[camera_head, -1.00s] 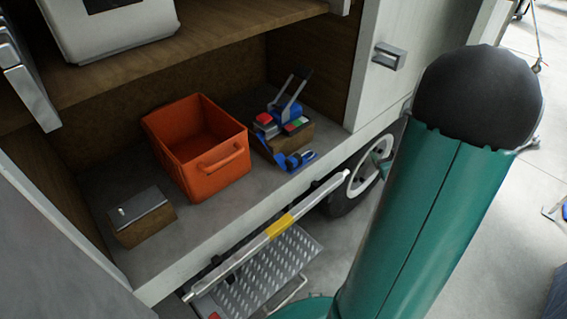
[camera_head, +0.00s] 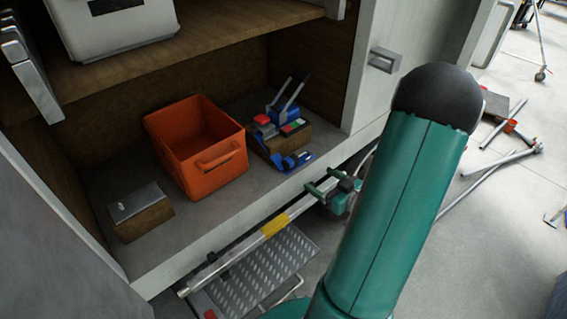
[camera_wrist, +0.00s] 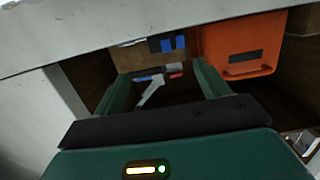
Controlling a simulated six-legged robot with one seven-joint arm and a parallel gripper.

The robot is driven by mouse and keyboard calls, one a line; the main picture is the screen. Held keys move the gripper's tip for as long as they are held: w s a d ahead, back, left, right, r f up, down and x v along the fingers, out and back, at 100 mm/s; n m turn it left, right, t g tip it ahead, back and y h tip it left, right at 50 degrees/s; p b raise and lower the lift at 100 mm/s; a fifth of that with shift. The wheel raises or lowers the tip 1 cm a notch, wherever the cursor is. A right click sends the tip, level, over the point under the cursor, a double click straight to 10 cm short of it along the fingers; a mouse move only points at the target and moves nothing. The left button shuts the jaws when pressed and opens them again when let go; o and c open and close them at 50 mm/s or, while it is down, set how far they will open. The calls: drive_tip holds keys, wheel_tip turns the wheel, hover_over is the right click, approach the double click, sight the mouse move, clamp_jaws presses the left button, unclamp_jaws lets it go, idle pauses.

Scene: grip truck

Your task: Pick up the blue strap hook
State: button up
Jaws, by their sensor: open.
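My gripper (camera_head: 334,187) is open and empty, just outside the shelf edge, to the right of and below the hook. In the wrist view my two green fingers (camera_wrist: 163,82) are spread apart, with the block and strap beyond them.
An orange bin (camera_head: 222,177) stands left of the block. A smaller wooden block with a metal top (camera_head: 141,211) is farther left. A pole with a yellow band (camera_head: 275,225) and a metal step (camera_head: 265,270) lie below the edge. The cabinet wall (camera_head: 385,90) is at the right.

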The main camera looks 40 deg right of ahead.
sight(294, 163)
drive_tip(key=w, duration=0.5)
drive_tip(key=w+f, duration=0.1)
drive_tip(key=w, duration=0.1)
drive_tip(key=shift+w+a+f, duration=0.1)
drive_tip(key=shift+w, duration=0.15)
drive_tip(key=shift+w+a+f, duration=0.1)
drive_tip(key=shift+w+f, duration=0.05)
drive_tip(key=shift+w, duration=0.85)
drive_tip(key=shift+w+a+f, duration=0.1)
drive_tip(key=shift+w, duration=0.95)
drive_tip(key=shift+w+a+f, duration=0.1)
drive_tip(key=shift+w+f, duration=0.05)
drive_tip(key=shift+w, duration=0.85)
drive_tip(key=c, duration=1.1)
drive_tip(key=shift+r, duration=0.15)
